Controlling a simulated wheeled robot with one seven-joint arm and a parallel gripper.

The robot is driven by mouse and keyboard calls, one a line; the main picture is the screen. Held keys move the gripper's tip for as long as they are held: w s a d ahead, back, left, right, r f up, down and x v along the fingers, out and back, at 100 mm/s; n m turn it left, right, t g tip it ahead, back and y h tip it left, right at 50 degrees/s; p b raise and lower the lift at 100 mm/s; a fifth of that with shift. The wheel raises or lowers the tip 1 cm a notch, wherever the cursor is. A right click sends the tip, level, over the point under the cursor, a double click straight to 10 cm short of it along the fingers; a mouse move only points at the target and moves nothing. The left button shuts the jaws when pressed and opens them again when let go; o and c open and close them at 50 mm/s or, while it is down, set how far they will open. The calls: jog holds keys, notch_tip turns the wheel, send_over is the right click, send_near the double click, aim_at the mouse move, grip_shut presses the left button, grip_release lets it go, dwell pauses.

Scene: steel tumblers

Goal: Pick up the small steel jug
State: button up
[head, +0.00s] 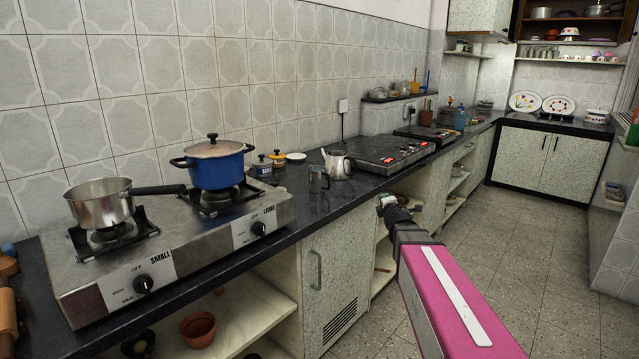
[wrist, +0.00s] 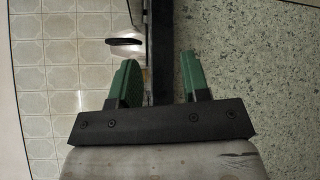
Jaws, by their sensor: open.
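The small steel jug (head: 338,165) stands upright on the dark counter, to the right of the blue pot. A grey tumbler-like vessel (head: 318,179) stands just in front and left of it. My gripper (head: 381,205) is in front of the counter edge, to the right of the jug and lower in the picture, apart from it. The jug cannot be made out in the wrist view.
A two-burner stove (head: 175,245) carries a steel saucepan (head: 101,203) and a blue pot (head: 214,165). Small lidded jars (head: 270,162) stand left of the jug. A flat black hob (head: 376,150) lies to its right. The floor (head: 510,235) is open at right.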

jog(key=w+a+r+n+y, duration=0.2)
jog(key=a+r+n+y, duration=0.4)
jog(key=n, duration=0.4)
jog(key=n+g+y, duration=0.7)
jog(key=n+y, duration=0.1)
jog(key=n, duration=0.6)
send_near(329, 177)
jog(key=shift+w, duration=0.25)
jog(key=x, duration=1)
jog(key=shift+w+a, duration=0.1)
jog(key=shift+a, duration=0.05)
grip_shut()
